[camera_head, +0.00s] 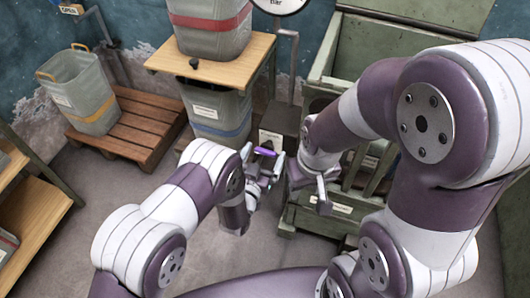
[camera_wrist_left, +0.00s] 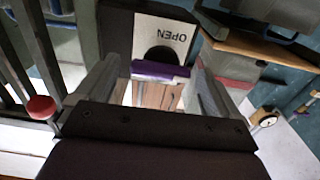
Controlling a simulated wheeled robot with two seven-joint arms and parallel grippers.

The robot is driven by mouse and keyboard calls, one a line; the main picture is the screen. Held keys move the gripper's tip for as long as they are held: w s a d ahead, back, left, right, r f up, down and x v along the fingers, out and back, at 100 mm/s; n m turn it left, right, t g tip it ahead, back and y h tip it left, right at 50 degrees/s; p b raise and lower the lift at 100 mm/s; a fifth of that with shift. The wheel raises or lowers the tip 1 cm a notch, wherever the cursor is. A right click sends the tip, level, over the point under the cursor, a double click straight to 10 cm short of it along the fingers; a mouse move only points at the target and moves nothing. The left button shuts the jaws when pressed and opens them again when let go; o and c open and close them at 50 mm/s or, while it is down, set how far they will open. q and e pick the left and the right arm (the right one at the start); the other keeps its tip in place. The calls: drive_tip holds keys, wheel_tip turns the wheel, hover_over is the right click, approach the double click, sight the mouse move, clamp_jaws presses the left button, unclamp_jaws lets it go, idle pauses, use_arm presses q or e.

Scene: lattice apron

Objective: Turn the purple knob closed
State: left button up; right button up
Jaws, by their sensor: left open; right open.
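The purple knob (camera_head: 265,151) is a small bar on a dark box (camera_head: 275,125) with a white label, near the middle of the head view. In the left wrist view the purple knob (camera_wrist_left: 160,71) lies crosswise below an upside-down "OPEN" label (camera_wrist_left: 166,34). My left gripper (camera_head: 263,172) is open at the knob, which appears between its two fingers in the wrist view. I cannot tell whether the fingers touch it. My right gripper (camera_head: 318,187) is open and empty just right of the left one.
A green slatted crate (camera_head: 320,213) stands close by my right arm. A wooden shelf (camera_head: 215,68) with grey bins is behind the knob. A wooden pallet (camera_head: 130,128) bears a bin at the left. A red round knob (camera_wrist_left: 40,107) shows left in the wrist view. Floor at front left is clear.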

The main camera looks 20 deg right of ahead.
use_arm(q)
drive_tip(key=shift+x, duration=0.85)
drive_tip(key=c, duration=1)
